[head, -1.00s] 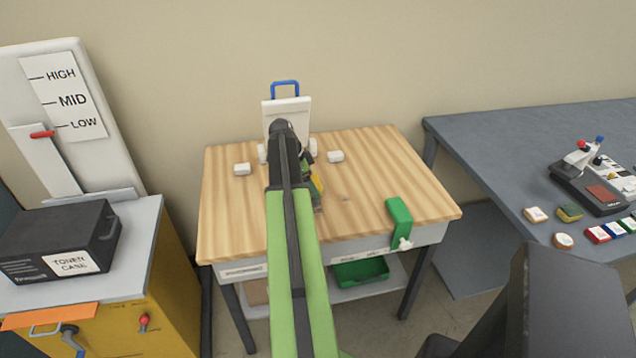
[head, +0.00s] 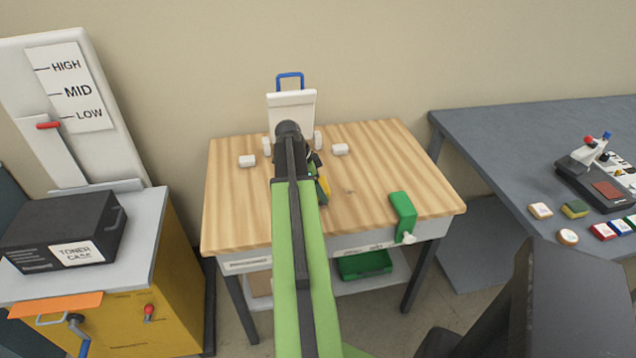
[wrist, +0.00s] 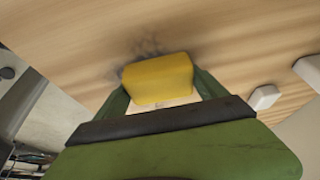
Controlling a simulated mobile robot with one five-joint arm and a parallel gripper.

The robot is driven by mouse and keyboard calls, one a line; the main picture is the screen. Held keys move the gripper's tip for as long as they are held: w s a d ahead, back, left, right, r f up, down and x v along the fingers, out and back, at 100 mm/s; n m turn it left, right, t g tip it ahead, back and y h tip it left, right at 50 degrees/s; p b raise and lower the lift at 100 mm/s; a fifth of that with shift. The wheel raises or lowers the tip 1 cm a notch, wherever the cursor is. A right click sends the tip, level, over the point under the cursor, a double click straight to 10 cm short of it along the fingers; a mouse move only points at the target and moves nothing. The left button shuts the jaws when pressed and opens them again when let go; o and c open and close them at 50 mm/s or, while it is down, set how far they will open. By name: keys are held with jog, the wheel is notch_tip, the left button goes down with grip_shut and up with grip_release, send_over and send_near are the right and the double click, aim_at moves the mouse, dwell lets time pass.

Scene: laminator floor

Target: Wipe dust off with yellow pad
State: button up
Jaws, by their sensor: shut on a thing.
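The yellow pad (wrist: 157,80) is held between the green fingers of my gripper (wrist: 160,92) in the wrist view. A dark, patchy dust smudge (wrist: 141,50) lies on the wooden table top (wrist: 70,35), just beyond and beside the pad. The pad is at or close to the wood; I cannot tell if it touches. In the head view, my arm hides most of the gripper, and only a sliver of the yellow pad (head: 323,188) shows to the right of the arm. A faint dark mark (head: 349,191) shows on the wood to its right.
A green piece (head: 403,212) sits at the front right edge. A toner case (head: 65,232) is left; a grey table (head: 500,150) is right.

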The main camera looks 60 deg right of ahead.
aim_at(329, 212)
jog(key=shift+s+a, duration=0.95)
jog(key=shift+a, duration=0.15)
jog(key=shift+s+a, duration=0.9)
jog(key=shift+a, duration=0.2)
jog(key=shift+a, duration=0.1)
jog(key=shift+s+a+f, duration=0.15)
jog(key=shift+s+a, duration=1)
jog(key=shift+a, duration=0.25)
jog(key=shift+w+a, duration=0.85)
jog(key=shift+w, duration=0.25)
jog(key=shift+w+d+r, duration=0.1)
jog(key=shift+w+d, duration=0.5)
jog(key=shift+d, duration=0.2)
jog(key=shift+w+d+r, duration=0.1)
jog(key=shift+w+d, duration=0.5)
jog(key=shift+d, duration=0.15)
jog(key=shift+w+d, duration=1.15)
jog(key=shift+d, duration=0.25)
jog(key=shift+w+d, duration=1.15)
jog(key=shift+d, duration=0.25)
jog(key=shift+d, duration=0.1)
jog(key=shift+w+d+f, duration=0.15)
jog(key=shift+w+d, duration=0.95)
jog(key=shift+d, duration=0.2)
